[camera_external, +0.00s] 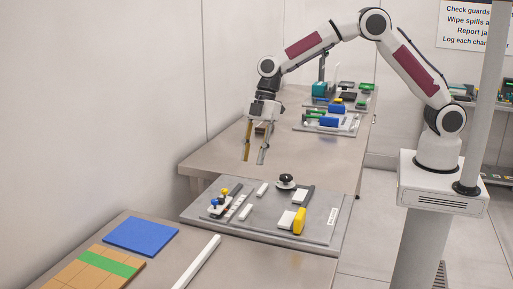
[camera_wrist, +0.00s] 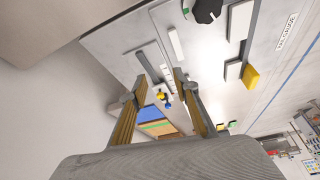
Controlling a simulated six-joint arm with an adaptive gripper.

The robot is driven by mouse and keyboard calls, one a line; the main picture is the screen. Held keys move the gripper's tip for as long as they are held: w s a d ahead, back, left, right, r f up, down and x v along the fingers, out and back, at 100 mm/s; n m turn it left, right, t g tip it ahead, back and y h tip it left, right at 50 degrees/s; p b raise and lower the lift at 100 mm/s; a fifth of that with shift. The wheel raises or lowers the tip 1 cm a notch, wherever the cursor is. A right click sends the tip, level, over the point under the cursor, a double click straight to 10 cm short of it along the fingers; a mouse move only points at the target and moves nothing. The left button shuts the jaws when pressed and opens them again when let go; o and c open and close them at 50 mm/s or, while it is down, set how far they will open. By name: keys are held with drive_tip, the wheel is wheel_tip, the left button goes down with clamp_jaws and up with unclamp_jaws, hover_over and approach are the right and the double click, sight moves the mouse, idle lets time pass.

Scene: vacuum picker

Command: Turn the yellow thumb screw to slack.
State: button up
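The small yellow thumb screw (camera_external: 225,191) stands on the left part of the grey board, beside a similar blue-topped screw (camera_external: 214,203). In the wrist view the yellow screw (camera_wrist: 160,94) shows between my fingers, with the blue one (camera_wrist: 168,105) just beside it. My gripper (camera_external: 254,160) hangs above the far side of the board, fingers pointing down, apart from the screws. In the wrist view my gripper (camera_wrist: 160,76) is open, with nothing between the tips. The turn position of the yellow screw is too small to tell.
The grey board (camera_external: 325,230) also carries a black knob (camera_external: 286,180), a yellow block (camera_external: 299,221) and several white bars. A blue mat (camera_external: 141,235) and a wooden board (camera_external: 85,272) lie on the near table. Other boards with parts stand farther back. The space around my gripper is clear.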

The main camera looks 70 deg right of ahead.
drive_tip(key=s+a, duration=0.2)
drive_tip(key=a, duration=0.3)
drive_tip(key=m+t+h, duration=0.1)
drive_tip(key=m+t, duration=0.1)
drive_tip(key=m, duration=0.5)
approach(225, 189)
drive_tip(key=shift+s+a+r, duration=0.1)
drive_tip(key=shift+s+a, duration=0.05)
drive_tip(key=shift+x, duration=3.9)
drive_tip(key=shift+c, duration=0.3)
